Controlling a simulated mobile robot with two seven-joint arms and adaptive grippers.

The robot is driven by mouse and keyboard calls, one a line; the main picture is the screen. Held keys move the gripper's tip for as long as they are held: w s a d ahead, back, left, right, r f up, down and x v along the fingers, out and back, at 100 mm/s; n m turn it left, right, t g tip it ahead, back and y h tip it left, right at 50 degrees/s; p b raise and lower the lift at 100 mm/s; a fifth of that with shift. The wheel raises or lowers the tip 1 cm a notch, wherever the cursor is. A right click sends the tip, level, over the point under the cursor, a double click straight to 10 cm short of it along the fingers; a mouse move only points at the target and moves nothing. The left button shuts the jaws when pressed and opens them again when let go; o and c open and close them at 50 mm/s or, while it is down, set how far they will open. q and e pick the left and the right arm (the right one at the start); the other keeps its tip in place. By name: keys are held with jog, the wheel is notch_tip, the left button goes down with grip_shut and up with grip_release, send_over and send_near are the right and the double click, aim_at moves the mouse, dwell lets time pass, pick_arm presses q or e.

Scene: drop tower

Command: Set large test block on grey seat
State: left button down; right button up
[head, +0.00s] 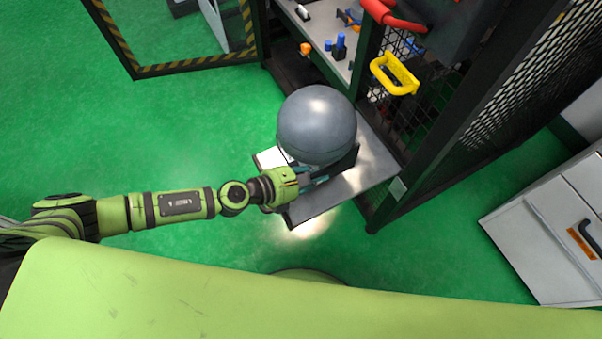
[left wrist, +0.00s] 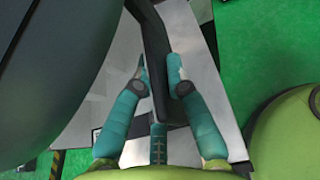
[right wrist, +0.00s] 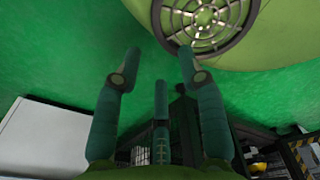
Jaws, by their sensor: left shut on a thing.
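A large smooth grey ball (head: 316,122) is over a grey metal shelf (head: 357,181) at the front of the drop tower; its contact below is hidden. My left gripper (head: 312,180) reaches in from the left, beside and below the ball. In the left wrist view, its fingers (left wrist: 160,80) are shut on a dark bar (left wrist: 156,35), with the ball (left wrist: 50,70) at left. I cannot tell which piece is the test block, or clearly make out a grey seat. My right gripper (right wrist: 158,65) shows only in the right wrist view, open and empty.
The tower's black mesh frame (head: 505,85) rises behind and right of the shelf, with a yellow handle (head: 395,74). A striped open door (head: 195,63) stands at upper left. A white cabinet (head: 545,235) is at right. Green floor is clear left of the shelf.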

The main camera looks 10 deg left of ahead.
aim_at(334, 171)
pick_arm(q)
jog(key=b+x, duration=0.1)
jog(key=x, duration=0.4)
jog(key=shift+w+d+f, duration=0.2)
jog(key=shift+d+f, duration=0.05)
jog(key=shift+f, duration=0.05)
notch_tip(334, 171, down, 3)
jog(key=b, duration=0.2)
jog(key=shift+r+b, duration=0.1)
jog(key=shift+b, duration=0.25)
jog(key=shift+f, duration=0.3)
jog(key=shift+f+b, duration=0.15)
jog(key=shift+b, duration=0.25)
jog(key=c, duration=1.3)
grip_release()
jog(key=shift+s+f, duration=0.2)
jog(key=shift+o, duration=0.2)
pick_arm(e)
jog(key=shift+t, duration=0.5)
jog(key=w+f, duration=0.4)
jog(key=shift+d, duration=0.1)
pick_arm(q)
jog(key=shift+a+f, duration=0.1)
pick_arm(e)
jog(key=shift+f, duration=0.2)
